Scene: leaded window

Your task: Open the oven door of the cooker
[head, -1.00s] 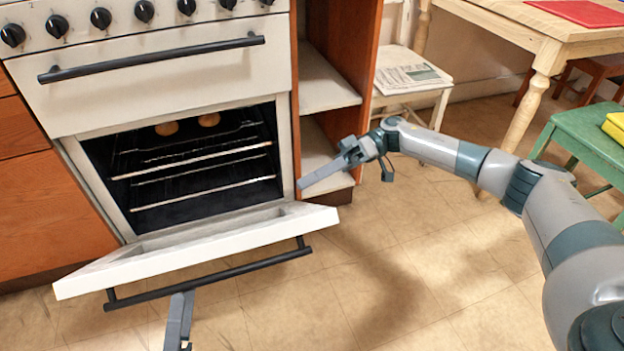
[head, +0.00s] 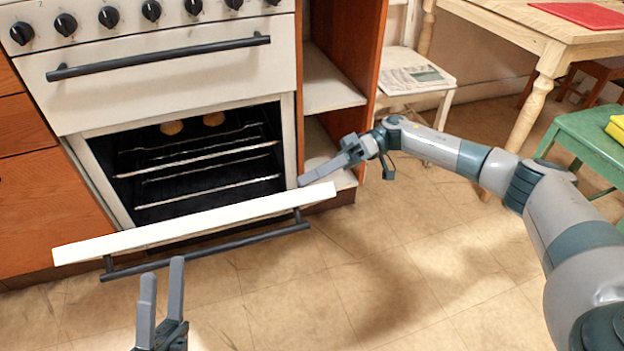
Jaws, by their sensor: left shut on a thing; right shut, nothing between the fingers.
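The cooker's oven door (head: 200,222) is partly open, tilted out from its bottom edge. Its top edge faces me and the dark oven interior (head: 195,170) with wire racks shows behind it. The black oven door handle (head: 235,244) runs along the outer side of the door. My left gripper (head: 162,268) comes up from the bottom, its fingertips at the left part of this handle. It is shut on the handle, though the exact contact is hard to see. My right gripper (head: 303,181) is shut and empty, near the oven's right side by the door's right end.
An upper black handle (head: 160,57) and a row of knobs (head: 150,10) are above the oven. An open wooden cabinet (head: 330,85) stands right of the cooker. A chair with a newspaper (head: 415,78), a table (head: 500,20) and a green stool (head: 590,140) are further right. The floor in front is clear.

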